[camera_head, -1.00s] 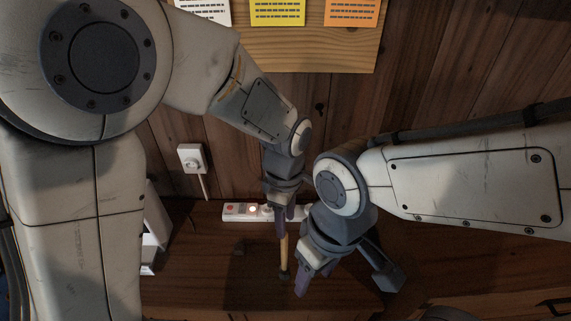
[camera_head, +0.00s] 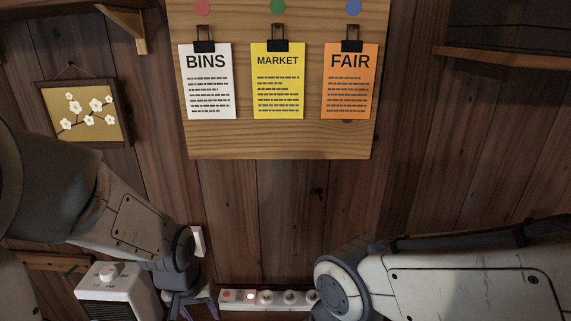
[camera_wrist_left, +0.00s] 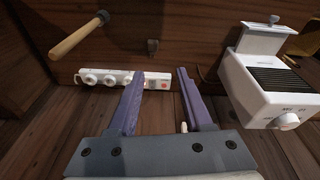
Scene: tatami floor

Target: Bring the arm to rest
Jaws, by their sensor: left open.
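My left gripper (camera_head: 190,306) is low at the left of the head view, between a white appliance and the power strip, and cut by the bottom edge. In the left wrist view its purple fingers (camera_wrist_left: 158,88) are spread apart with nothing held between them. My right arm comes in from the right of the head view. Its gripper lies below the frame.
A white power strip (camera_head: 268,297) with a lit red switch lies by the wall; it also shows in the left wrist view (camera_wrist_left: 110,78). A white appliance with a knob (camera_head: 112,292) stands at left. A wooden-handled tool (camera_wrist_left: 76,38) shows in the wrist view. A notice board (camera_head: 280,140) hangs above.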

